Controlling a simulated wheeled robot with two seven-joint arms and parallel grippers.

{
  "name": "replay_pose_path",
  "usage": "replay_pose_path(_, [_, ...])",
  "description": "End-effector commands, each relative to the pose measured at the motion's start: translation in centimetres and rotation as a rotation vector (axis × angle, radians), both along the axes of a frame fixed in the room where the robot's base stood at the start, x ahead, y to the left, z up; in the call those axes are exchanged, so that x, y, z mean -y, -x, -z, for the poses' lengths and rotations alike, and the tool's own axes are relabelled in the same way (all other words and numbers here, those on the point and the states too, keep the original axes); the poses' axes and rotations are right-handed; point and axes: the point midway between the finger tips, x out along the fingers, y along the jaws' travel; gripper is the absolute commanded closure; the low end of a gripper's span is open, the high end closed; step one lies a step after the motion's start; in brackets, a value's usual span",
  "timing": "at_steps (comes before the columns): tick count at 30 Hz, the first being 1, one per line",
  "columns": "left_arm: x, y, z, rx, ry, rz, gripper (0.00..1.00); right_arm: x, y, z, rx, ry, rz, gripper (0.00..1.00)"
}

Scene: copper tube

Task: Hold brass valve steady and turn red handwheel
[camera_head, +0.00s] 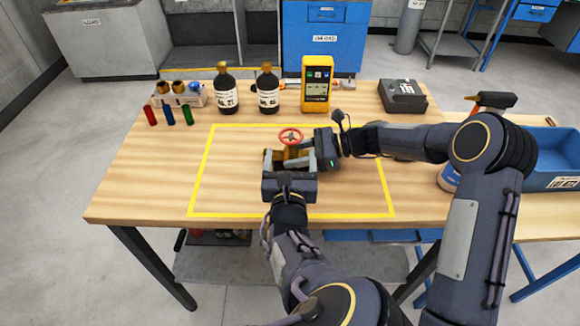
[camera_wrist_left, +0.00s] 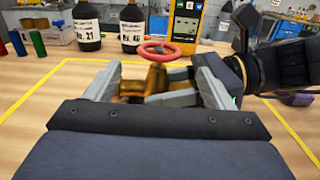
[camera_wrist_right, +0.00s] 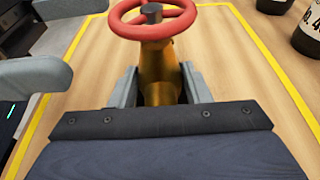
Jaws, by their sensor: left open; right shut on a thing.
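The brass valve (camera_head: 288,153) stands upright inside the yellow-lined area on the workbench, its red handwheel (camera_head: 290,136) on top. The handwheel also shows in the left wrist view (camera_wrist_left: 158,50) and the right wrist view (camera_wrist_right: 152,22). My right gripper (camera_wrist_right: 158,88) is shut on the brass valve body, coming from the right, below the handwheel. My left gripper (camera_wrist_left: 158,82) is open at the near side, with its fingers apart to the left and right of the valve in its own view. The fingers are not on the handwheel. The valve's lower part is partly hidden by the grippers.
Two dark bottles (camera_head: 227,92) and a yellow meter (camera_head: 317,84) stand behind the marked area. A dark device (camera_head: 402,96) sits at the back right. The marked area's left side is clear.

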Motion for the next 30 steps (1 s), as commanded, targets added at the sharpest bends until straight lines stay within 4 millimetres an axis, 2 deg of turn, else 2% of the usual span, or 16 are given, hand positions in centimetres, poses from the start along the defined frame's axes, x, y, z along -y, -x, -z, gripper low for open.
replay_pose_path(3, [0.1, 1.9, 0.0, 0.000, -0.001, 0.003, 0.24, 0.0, 0.0, 0.0, 0.000, 0.001, 0.000, 0.70])
replay_pose_path(7, [0.0, 2.8, 0.0, 0.000, 0.000, 0.001, 0.24, 0.0, 0.0, 0.0, 0.000, 0.001, 0.000, 0.70])
replay_pose_path(20, [-0.1, 3.0, 0.3, -0.014, 0.027, -0.001, 0.24, 0.0, 0.0, 0.0, 0.000, 0.001, 0.000, 0.70])
replay_pose_path(23, [0.0, 2.7, 1.5, -0.063, 0.143, -0.001, 0.24, 0.0, 0.0, 0.0, 0.000, 0.001, 0.000, 0.70])
replay_pose_path(25, [0.2, 2.4, 2.6, -0.121, 0.295, -0.004, 0.24, 0.0, 0.0, 0.0, 0.000, 0.001, 0.000, 0.70])
replay_pose_path(28, [1.1, 2.0, 3.6, -0.209, 0.613, -0.013, 0.24, 0.0, 0.0, 0.0, 0.000, 0.001, 0.000, 0.70])
replay_pose_path(30, [1.8, 1.7, 3.1, -0.255, 0.879, -0.021, 0.24, 0.0, 0.0, 0.0, 0.000, 0.001, 0.000, 0.70])
